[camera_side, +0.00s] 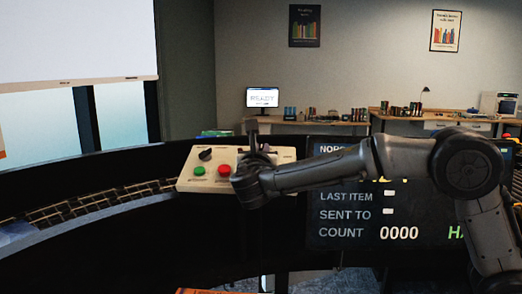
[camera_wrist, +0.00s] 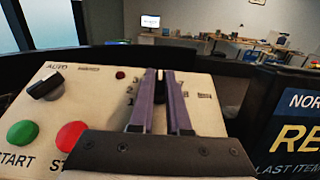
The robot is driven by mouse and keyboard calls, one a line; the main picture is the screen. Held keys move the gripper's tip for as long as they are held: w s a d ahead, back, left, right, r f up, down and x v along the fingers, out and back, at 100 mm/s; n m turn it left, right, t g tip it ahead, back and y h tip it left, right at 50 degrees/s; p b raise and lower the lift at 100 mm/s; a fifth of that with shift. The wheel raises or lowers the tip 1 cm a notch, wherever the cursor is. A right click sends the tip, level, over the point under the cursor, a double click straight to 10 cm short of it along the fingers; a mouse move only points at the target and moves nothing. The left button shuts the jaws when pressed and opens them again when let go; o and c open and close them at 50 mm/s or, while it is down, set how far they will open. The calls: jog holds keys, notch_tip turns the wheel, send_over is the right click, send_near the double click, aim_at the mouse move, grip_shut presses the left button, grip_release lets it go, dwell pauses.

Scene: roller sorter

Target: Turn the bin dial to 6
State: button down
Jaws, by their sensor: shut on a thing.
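The beige control box (camera_wrist: 105,88) fills the lower middle of the wrist view, and it also shows in the side view (camera_side: 188,182). My gripper (camera_wrist: 161,78) reaches over the right part of its top face with two purple fingers close together. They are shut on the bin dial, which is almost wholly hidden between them. Printed numbers 3, 2 and 1 show left of the fingers, and 7 with more marks shows to their right. In the side view my gripper (camera_side: 253,146) is over the box, and my wrist hides the dial.
A black AUTO knob (camera_wrist: 45,85), a green START button (camera_wrist: 22,134) and a red button (camera_wrist: 71,136) sit left of my fingers. A dark display panel (camera_side: 340,235) stands right of the box. A curved roller track (camera_side: 80,213) runs left.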

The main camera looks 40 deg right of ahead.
jog(key=shift+m+g, duration=0.3)
jog(key=shift+w+a+m+g+h, duration=0.1)
jog(key=shift+w+m+g+h, duration=0.05)
jog(key=shift+m+g+h, duration=0.85)
jog(key=shift+w+m+g+h, duration=0.1)
jog(key=shift+m+g+h, duration=0.9)
jog(key=shift+m+g, duration=1.35)
jog(key=c, duration=0.9)
grip_release()
jog(key=v, duration=1.4)
jog(key=shift+w+r, duration=0.15)
